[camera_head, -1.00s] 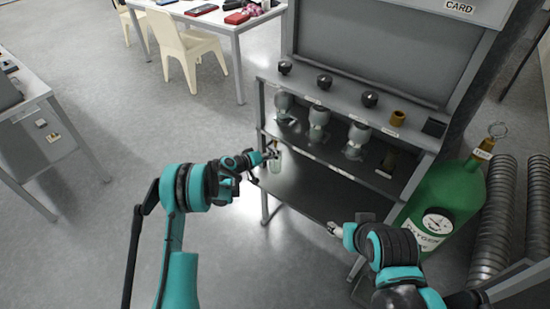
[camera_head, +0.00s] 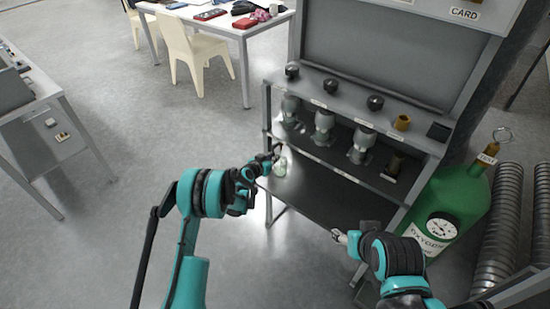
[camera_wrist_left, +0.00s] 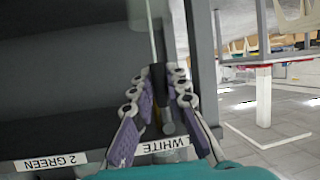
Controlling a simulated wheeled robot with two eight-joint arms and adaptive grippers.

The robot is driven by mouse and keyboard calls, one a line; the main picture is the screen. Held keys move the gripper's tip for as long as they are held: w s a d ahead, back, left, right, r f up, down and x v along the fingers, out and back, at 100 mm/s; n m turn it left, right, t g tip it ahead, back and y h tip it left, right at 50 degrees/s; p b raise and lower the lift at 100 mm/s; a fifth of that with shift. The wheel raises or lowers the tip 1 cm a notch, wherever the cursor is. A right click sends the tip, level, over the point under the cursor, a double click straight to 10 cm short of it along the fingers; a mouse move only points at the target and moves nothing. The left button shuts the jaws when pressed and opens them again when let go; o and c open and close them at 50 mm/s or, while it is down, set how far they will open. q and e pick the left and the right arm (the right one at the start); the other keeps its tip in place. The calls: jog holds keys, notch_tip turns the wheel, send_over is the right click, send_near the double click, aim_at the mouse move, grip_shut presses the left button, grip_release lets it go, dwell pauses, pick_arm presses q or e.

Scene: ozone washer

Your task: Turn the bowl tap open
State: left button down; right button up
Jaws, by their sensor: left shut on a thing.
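Three black knobs (camera_head: 331,86) and a brass fitting (camera_head: 402,122) stand in a row on the top ledge of the grey washer stand (camera_head: 340,116). I cannot tell which is the bowl tap. My left gripper (camera_head: 276,156) is at the stand's left side, below the ledge and apart from the knobs. It is shut on a small pale-green glass piece (camera_head: 281,168) with a dark top. The dark top (camera_wrist_left: 158,78) shows between the fingers in the left wrist view. My right gripper (camera_head: 340,235) is by the lower shelf's front edge; its jaws are too small to read.
Grey cups (camera_head: 324,124) hang under the ledge. The lower shelf (camera_head: 325,190) is bare. A green oxygen cylinder (camera_head: 455,205) and ribbed hoses (camera_head: 500,225) stand right.

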pick_arm(q)
jog(key=shift+w+a+m, duration=0.1)
jog(key=shift+a+m, duration=0.05)
jog(key=shift+m, duration=0.15)
dwell(0.4)
jog(key=c, duration=1.8)
grip_release()
jog(key=shift+o, duration=0.2)
jog(key=v, duration=1.2)
jog(key=shift+f, duration=0.1)
